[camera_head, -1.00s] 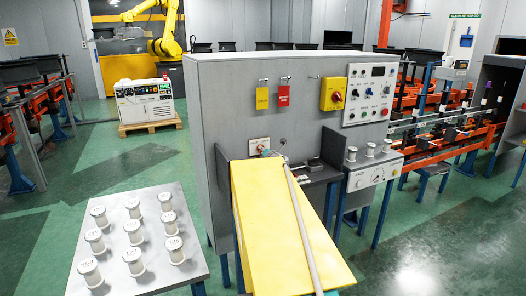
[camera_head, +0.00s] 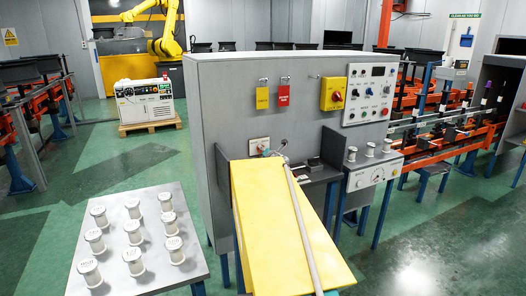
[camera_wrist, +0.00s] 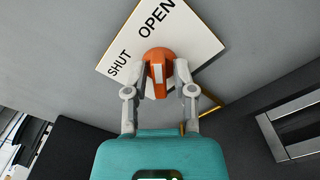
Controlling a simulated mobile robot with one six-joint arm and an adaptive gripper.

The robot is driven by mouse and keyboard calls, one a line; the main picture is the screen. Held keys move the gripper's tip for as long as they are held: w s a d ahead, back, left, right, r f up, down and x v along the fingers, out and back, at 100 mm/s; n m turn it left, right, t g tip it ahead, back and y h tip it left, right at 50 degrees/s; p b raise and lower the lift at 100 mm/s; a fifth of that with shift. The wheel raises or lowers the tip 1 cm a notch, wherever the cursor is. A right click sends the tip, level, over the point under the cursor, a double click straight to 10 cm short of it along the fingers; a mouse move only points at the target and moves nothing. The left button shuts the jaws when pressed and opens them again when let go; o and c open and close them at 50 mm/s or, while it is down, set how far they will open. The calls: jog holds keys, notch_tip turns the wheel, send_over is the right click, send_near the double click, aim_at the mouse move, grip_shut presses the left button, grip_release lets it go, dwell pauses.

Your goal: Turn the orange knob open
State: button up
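The orange knob (camera_wrist: 158,61) sits on a white plate (camera_wrist: 197,43) lettered SHUT and OPEN, seen tilted in the wrist view. A pale mark on the knob faces my gripper's body. My gripper (camera_wrist: 162,75) has one grey finger on each side of the knob, both tips appearing to press against it. In the head view the plate (camera_head: 253,147) is small, on the front of the grey cabinet, and the knob is too small there to read its angle. The teal body of my gripper fills the bottom of the wrist view.
The grey cabinet (camera_head: 221,88) carries a yellow and red switch (camera_head: 333,94), two tags and a button panel (camera_head: 370,94). A sloping yellow panel (camera_head: 275,230) lies below the plate. A table (camera_head: 154,283) with several white spools stands at left. Open green floor lies at right.

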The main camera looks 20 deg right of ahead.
jog(key=shift+o, duration=0.3)
jog(key=s, duration=1.2)
jog(key=shift+d, duration=0.2)
jog(key=shift+s, duration=0.1)
dwell(0.4)
